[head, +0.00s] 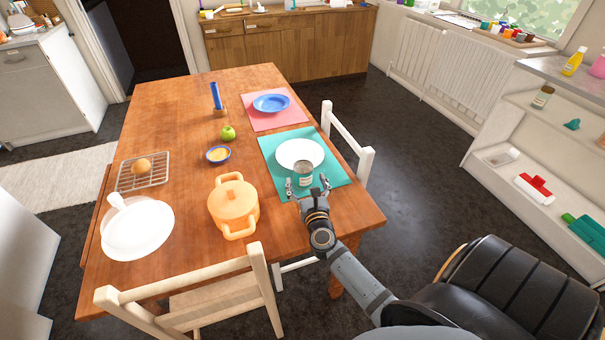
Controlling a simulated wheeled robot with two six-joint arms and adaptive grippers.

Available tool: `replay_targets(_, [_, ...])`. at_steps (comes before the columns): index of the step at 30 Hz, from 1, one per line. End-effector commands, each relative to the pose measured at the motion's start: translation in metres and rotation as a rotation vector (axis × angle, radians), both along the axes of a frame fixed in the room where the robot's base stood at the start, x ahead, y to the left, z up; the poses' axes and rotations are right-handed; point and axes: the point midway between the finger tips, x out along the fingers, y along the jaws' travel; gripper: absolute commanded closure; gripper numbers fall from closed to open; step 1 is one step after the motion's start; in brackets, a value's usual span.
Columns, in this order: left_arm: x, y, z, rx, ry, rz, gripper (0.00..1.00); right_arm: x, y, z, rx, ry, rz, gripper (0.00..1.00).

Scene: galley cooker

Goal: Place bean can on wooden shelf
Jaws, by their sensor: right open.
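A small can with a pale, greenish label (304,177), which looks like the bean can, stands at the near edge of the white plate on the teal mat. I cannot tell whether it touches the plate. My right gripper (306,188) is open, with its fingers on either side of the can. I cannot tell whether they touch it. A pale shelf unit (518,178) stands at the right, and another jar or can (543,97) is on its upper shelf. I cannot tell that any of its shelves are wooden. My left gripper is not in view.
The wooden table (180,105) also holds an orange pot (233,204), a white pan (137,230), a green apple (228,133) and a wire rack (157,181). A white chair (345,140) and a black seat (520,290) stand at the right.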

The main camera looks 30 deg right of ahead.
Motion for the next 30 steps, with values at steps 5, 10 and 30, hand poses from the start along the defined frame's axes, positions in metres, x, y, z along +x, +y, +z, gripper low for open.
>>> replay_targets(5, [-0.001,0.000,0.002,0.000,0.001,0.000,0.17,0.014,-0.006,0.001,-0.002,-0.001,0.000,0.12])
replay_targets(10, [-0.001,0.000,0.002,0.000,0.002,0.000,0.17,0.040,-0.017,-0.001,-0.001,-0.001,0.001,0.12])
replay_targets(30, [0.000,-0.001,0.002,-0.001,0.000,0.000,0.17,0.047,-0.020,-0.002,-0.001,0.000,0.002,0.61])
